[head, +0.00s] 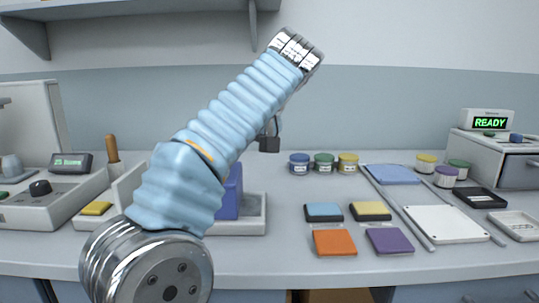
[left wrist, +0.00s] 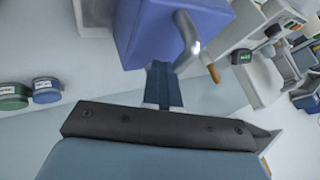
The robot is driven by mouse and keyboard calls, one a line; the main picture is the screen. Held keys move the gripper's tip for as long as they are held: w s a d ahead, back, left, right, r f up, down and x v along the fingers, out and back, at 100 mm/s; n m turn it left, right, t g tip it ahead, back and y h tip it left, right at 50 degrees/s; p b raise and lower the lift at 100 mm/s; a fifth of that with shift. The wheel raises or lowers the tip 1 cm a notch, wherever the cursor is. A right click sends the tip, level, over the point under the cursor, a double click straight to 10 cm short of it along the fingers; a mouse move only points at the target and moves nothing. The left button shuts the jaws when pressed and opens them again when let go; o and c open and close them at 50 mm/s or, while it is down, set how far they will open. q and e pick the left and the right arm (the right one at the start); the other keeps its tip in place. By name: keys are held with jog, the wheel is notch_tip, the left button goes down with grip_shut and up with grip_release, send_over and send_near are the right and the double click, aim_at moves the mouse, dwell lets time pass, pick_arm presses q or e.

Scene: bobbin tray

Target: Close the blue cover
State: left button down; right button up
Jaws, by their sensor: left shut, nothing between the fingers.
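The blue cover (head: 231,194) shows as a blue-violet body at the white tray (head: 254,226), partly hidden behind my left arm. I cannot tell its exact tilt. In the left wrist view, the blue cover (left wrist: 145,28) fills the top middle, with a curved silver handle (left wrist: 190,42) on it. My left gripper (left wrist: 163,72) is shut and empty, its narrow dark fingers pointing at the cover close to the handle. I cannot tell whether they touch. In the head view, a dark end part of that arm (head: 270,143) hangs behind the forearm. My right gripper is not in view.
Blue, green and yellow jars (head: 324,162) stand behind the tray. Several coloured pads, including an orange one (head: 334,242), lie to the right. A device with a display (head: 70,163) and an upright wooden handle (head: 112,148) are at left. Bench around (head: 285,200) is clear.

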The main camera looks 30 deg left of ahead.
pick_arm(q)
jog(key=s+a, duration=0.1)
jog(key=a, duration=0.1)
jog(key=s+a+b, duration=0.1)
jog(key=s+a, duration=0.1)
jog(key=a, duration=0.1)
jog(key=s+a, duration=0.1)
jog(key=a, duration=0.1)
jog(key=shift+s+a+b, duration=0.3)
jog(key=shift+s+a, duration=0.05)
jog(key=shift+s, duration=0.05)
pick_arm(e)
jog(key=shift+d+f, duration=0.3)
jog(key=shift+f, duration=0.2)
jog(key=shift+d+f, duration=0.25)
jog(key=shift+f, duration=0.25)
